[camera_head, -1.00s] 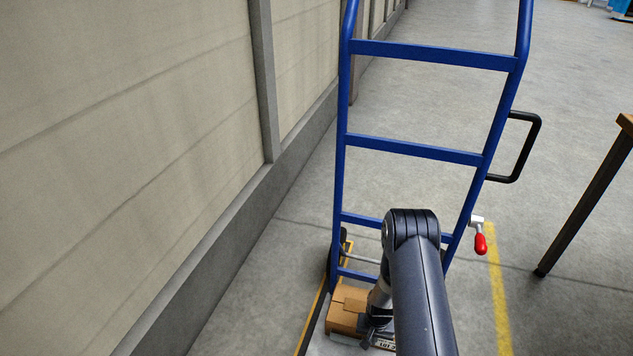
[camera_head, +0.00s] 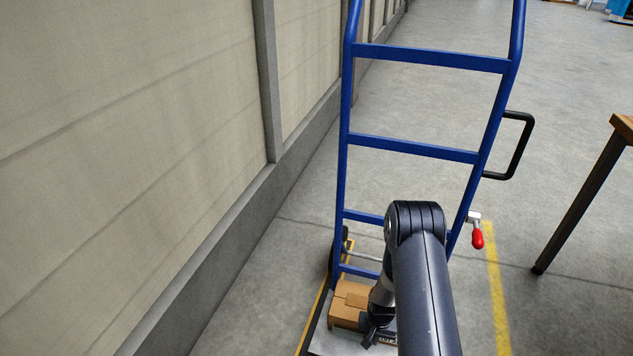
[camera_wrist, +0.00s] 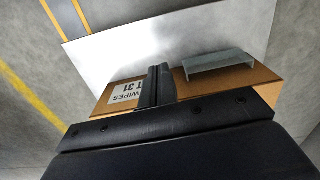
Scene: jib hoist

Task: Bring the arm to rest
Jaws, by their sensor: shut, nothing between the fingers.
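My gripper (camera_wrist: 157,84) shows in the wrist view with its two dark fingers together and nothing between them. Beyond the fingers is a brown cardboard box (camera_wrist: 258,77) with a white label reading "WIPES" and "T 31". The box (camera_head: 345,305) also shows in the head view, on the pale plate at the foot of a blue hand truck (camera_head: 412,149). My arm reaches forward and bends down beside the box. In the head view my gripper is mostly hidden by my own arm. Whether the fingers touch the box cannot be told.
A panelled wall (camera_head: 130,130) runs along the left. The hand truck stands ahead with a black handle (camera_head: 512,146) and a red-tipped lever (camera_head: 477,238) on its right. A table (camera_head: 588,200) is at the right edge. The floor between has a yellow line (camera_head: 497,290) and is clear.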

